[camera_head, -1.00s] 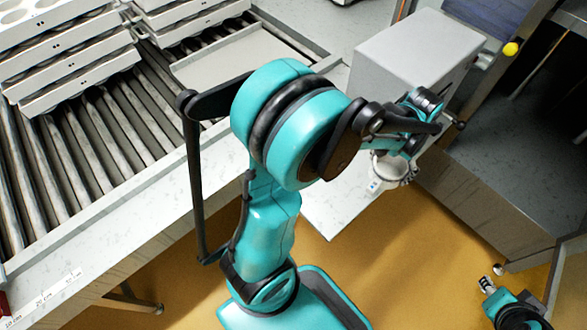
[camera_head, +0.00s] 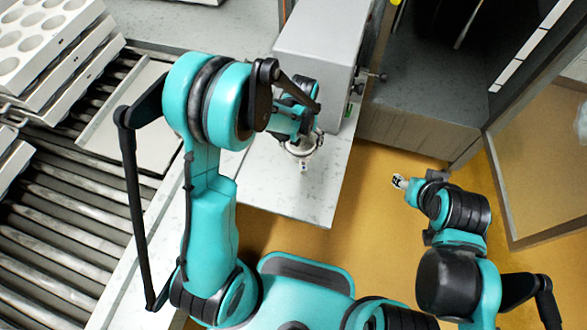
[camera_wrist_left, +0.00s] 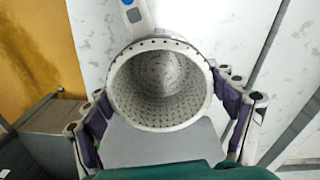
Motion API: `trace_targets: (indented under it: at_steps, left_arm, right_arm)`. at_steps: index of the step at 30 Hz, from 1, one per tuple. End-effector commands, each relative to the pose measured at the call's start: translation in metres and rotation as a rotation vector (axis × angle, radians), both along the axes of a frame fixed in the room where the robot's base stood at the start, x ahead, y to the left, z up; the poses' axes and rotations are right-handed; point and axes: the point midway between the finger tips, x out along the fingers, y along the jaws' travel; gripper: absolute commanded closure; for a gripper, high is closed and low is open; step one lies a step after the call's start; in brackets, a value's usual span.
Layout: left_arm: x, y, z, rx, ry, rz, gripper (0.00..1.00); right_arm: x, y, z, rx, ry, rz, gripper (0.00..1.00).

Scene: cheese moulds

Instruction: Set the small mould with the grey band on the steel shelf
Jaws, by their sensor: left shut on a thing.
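A small white mould, a round cup pierced with many holes, is in my left gripper (camera_head: 299,138). In the left wrist view I look into the open, empty mould (camera_wrist_left: 160,88), with the purple-padded fingers (camera_wrist_left: 165,110) shut on both sides. A white piece with a blue mark shows beyond its rim. I cannot make out a grey band. In the head view the mould (camera_head: 303,148) is over the flat steel shelf (camera_head: 310,200); I cannot tell whether it touches. My right gripper (camera_head: 399,181) is small, over the floor, its jaws unclear.
A grey box-shaped machine (camera_head: 318,50) stands at the shelf's far end, close to my left gripper. On the left is a roller conveyor (camera_head: 60,225) with stacked white mould trays (camera_head: 60,60) and a flat plate (camera_head: 125,125). The shelf's near part is bare.

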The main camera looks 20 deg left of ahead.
Motion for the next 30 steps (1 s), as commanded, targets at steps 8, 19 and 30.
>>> trace_targets:
  at_steps: [8, 19, 30]
  left_arm:
    - [-0.046, 0.009, -0.029, 0.0, 0.0, 0.0, 0.46]
    - [-0.049, 0.01, -0.068, 0.0, 0.0, -0.001, 0.46]
    - [-0.05, 0.01, -0.072, 0.0, 0.0, -0.001, 0.46]
  right_arm:
    - [0.0, 0.0, -0.016, 0.0, 0.0, 0.0, 0.51]
    - [0.0, 0.0, -0.035, 0.0, 0.0, 0.0, 0.51]
    - [0.0, 0.0, -0.037, 0.0, 0.0, 0.0, 0.51]
